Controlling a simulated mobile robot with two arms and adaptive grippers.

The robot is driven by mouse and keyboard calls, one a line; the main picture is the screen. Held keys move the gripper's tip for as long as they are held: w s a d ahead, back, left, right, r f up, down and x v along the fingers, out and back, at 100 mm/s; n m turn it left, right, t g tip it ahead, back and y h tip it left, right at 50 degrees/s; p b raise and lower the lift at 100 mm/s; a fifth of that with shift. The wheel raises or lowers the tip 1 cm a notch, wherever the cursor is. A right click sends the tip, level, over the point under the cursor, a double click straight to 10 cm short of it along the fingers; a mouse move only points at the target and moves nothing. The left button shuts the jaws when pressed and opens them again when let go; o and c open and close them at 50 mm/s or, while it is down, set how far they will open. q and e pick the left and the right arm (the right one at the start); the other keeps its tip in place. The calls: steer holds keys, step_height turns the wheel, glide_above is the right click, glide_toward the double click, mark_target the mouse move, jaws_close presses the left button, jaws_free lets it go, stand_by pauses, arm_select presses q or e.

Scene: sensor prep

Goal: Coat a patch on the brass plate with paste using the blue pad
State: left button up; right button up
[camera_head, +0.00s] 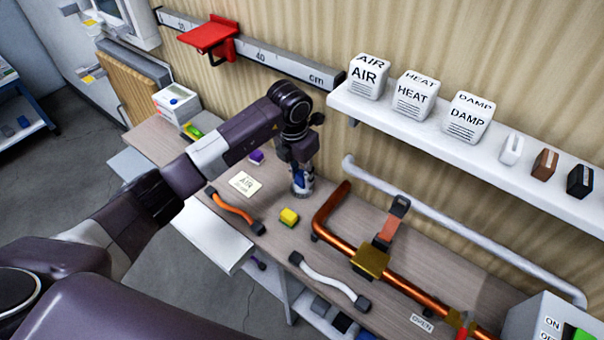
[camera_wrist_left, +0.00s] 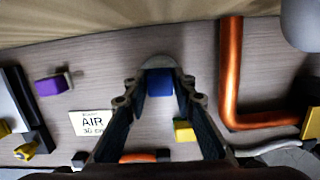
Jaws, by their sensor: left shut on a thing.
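My left gripper (camera_head: 301,184) is over the back part of the bench, pointing down. It is shut on the blue pad (camera_wrist_left: 159,83), which sits between its fingertips in the wrist view. A pale rounded thing (camera_wrist_left: 157,61) shows just behind the pad; whether the pad touches it I cannot tell. The brass plate (camera_head: 371,262) sits on the copper pipe (camera_head: 330,213), to the right of the gripper and apart from it. No paste is clearly visible on the plate. My right gripper is not in view.
A yellow block (camera_head: 289,217), an orange-handled piece (camera_head: 236,212), a white-handled piece (camera_head: 328,280), an AIR card (camera_head: 245,183) and a purple block (camera_head: 256,157) lie around the gripper. A shelf (camera_head: 430,139) with labelled blocks and a white rail (camera_head: 450,225) run along the wall.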

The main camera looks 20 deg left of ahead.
arm_select(q)
steer(key=shift+f, duration=0.35)
stand_by(0.6)
steer(key=shift+b, duration=0.45)
steer(key=shift+s+f, duration=0.1)
stand_by(0.4)
steer(key=shift+r+p, duration=2.1)
steer(key=shift+r, duration=1.5)
